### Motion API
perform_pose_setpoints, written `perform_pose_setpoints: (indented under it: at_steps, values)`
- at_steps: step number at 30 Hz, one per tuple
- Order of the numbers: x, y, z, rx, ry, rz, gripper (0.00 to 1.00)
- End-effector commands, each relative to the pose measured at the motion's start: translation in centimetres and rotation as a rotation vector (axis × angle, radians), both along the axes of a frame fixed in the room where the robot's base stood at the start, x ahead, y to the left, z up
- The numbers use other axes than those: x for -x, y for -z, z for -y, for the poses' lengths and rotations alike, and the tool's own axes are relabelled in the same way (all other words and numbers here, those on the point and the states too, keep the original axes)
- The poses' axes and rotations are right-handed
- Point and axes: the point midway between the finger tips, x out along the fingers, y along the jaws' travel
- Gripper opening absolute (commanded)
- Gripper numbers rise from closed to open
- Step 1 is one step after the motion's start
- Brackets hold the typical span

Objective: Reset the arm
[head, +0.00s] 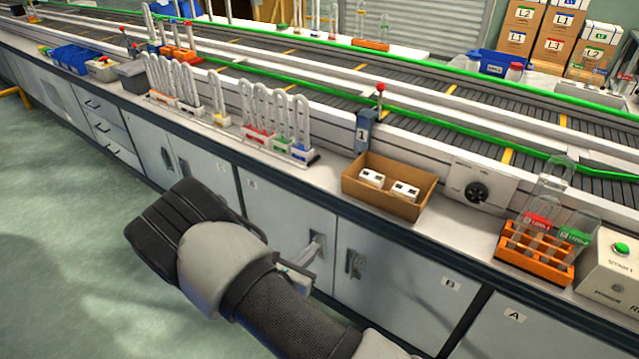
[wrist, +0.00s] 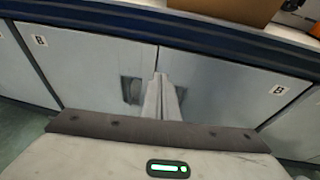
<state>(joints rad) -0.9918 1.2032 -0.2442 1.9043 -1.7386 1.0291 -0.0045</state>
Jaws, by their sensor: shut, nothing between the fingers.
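My gripper (wrist: 161,80) is in the middle of the wrist view, its two pale fingers shut together and empty. It points at the seam between two grey cabinet doors marked B. A recessed handle (wrist: 132,90) lies just left of the fingers, and another is partly hidden behind them. In the head view my gripper (head: 313,252) is in front of the cabinet fronts, below the counter edge, partly hidden by my arm. I cannot tell whether the fingertips touch the doors.
The counter above holds a cardboard box (head: 388,187) with white items, racks of tubes (head: 278,127), an orange tube rack (head: 540,247) and a box with a green button (head: 612,262). A conveyor runs behind. Green floor (head: 60,250) is open at left.

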Motion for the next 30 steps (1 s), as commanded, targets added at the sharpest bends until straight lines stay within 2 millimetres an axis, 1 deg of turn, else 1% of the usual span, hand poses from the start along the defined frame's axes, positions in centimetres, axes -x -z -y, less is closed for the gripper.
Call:
perform_pose_setpoints:
  at_steps: [3, 5, 8, 11, 12, 14, 15, 17, 18, 20, 21, 23, 25, 27, 30]
  values:
    - [0.0, -0.2, 0.1, -0.006, 0.007, 0.002, 0.0]
    - [-0.2, -1.0, 0.6, -0.025, 0.036, 0.01, 0.0]
    - [-0.4, -3.9, 2.6, -0.103, 0.152, 0.037, 0.0]
    - [-0.1, -8.3, 6.0, -0.236, 0.347, 0.081, 0.0]
    - [0.4, -10.1, 7.7, -0.299, 0.437, 0.1, 0.0]
    - [1.4, -12.6, 9.9, -0.396, 0.569, 0.127, 0.0]
    - [2.2, -14.2, 11.4, -0.461, 0.655, 0.146, 0.0]
    - [3.7, -16.5, 13.3, -0.56, 0.78, 0.175, 0.0]
    - [4.8, -17.8, 14.5, -0.626, 0.86, 0.192, 0.0]
    - [6.5, -19.8, 16.0, -0.728, 0.976, 0.221, 0.0]
    - [7.7, -21.0, 16.9, -0.799, 1.05, 0.24, 0.0]
    - [9.5, -22.7, 18.0, -0.907, 1.156, 0.268, 0.0]
    - [11.8, -24.6, 18.9, -1.034, 1.274, 0.301, 0.0]
    - [14.0, -26.3, 19.4, -1.166, 1.38, 0.335, 0.0]
    - [16.9, -28.6, 19.7, -1.363, 1.514, 0.383, 0.0]
